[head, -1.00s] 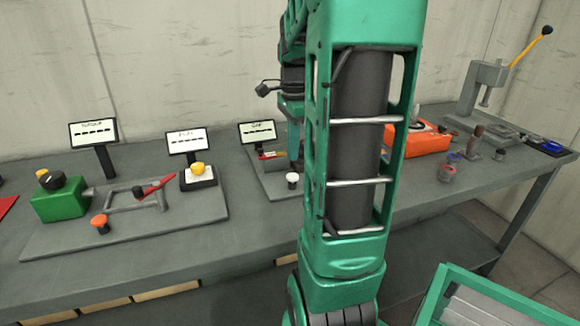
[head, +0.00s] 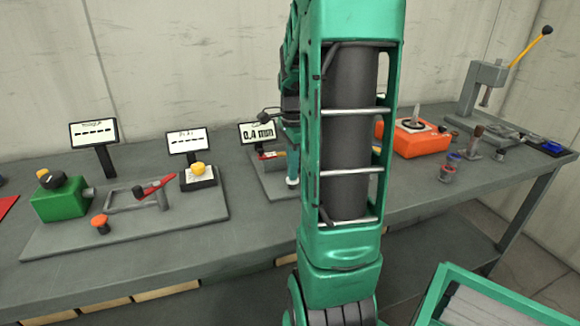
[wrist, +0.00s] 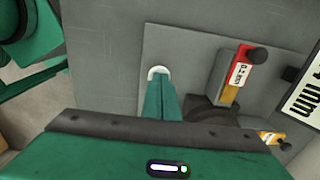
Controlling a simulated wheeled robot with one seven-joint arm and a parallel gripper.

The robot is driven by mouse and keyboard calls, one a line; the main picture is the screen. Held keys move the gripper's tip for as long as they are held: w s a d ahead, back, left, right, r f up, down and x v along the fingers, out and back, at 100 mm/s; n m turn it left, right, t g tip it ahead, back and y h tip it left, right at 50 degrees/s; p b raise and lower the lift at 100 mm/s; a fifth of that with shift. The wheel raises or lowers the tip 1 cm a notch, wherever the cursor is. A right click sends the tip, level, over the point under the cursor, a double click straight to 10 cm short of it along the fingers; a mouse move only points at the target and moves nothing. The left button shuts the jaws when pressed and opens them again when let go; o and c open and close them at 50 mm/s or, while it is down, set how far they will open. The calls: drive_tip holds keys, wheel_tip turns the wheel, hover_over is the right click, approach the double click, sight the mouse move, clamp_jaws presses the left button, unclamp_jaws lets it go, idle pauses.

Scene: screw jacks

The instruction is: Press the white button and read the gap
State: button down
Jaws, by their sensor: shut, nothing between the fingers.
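The white button (wrist: 158,71) shows in the wrist view as a pale rim around the tip of my gripper (wrist: 160,82). My green fingers are closed together, with nothing between them, and their tip covers most of the button and seems to touch it. In the head view my gripper (head: 292,170) points down at the button's place, and my arm hides part of that plate. The gap display (head: 258,133) reads 0.4 mm. Its edge also shows in the wrist view (wrist: 305,92), cut off, with "4 mm" readable.
A red-ended block with a small label (wrist: 241,72) stands beside the button. To the left are a green box (head: 60,203), an orange button (head: 100,223) and a yellow button (head: 198,169), with two dashed displays. An orange device (head: 420,140) and a lever press (head: 485,85) stand right.

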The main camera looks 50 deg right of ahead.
drive_tip(key=shift+s+a+f, duration=0.2)
drive_tip(key=shift+f, duration=0.35)
drive_tip(key=shift+s, duration=0.4)
drive_tip(key=shift+w+d+r, duration=0.1)
drive_tip(key=shift+w+r, duration=0.2)
drive_tip(key=shift+r, duration=0.05)
drive_tip(key=r, duration=0.1)
drive_tip(key=w+r, duration=0.1)
drive_tip(key=r, duration=0.1)
drive_tip(key=shift+w+d+r, duration=0.2)
drive_tip(key=shift+w+r, duration=0.1)
drive_tip(key=shift+w, duration=0.1)
wheel_tip(320, 180, up, 11)
drive_tip(key=s, duration=0.1)
drive_tip(key=shift+s+f, duration=0.15)
drive_tip(key=shift+s, duration=0.15)
drive_tip(key=shift+a, duration=0.15)
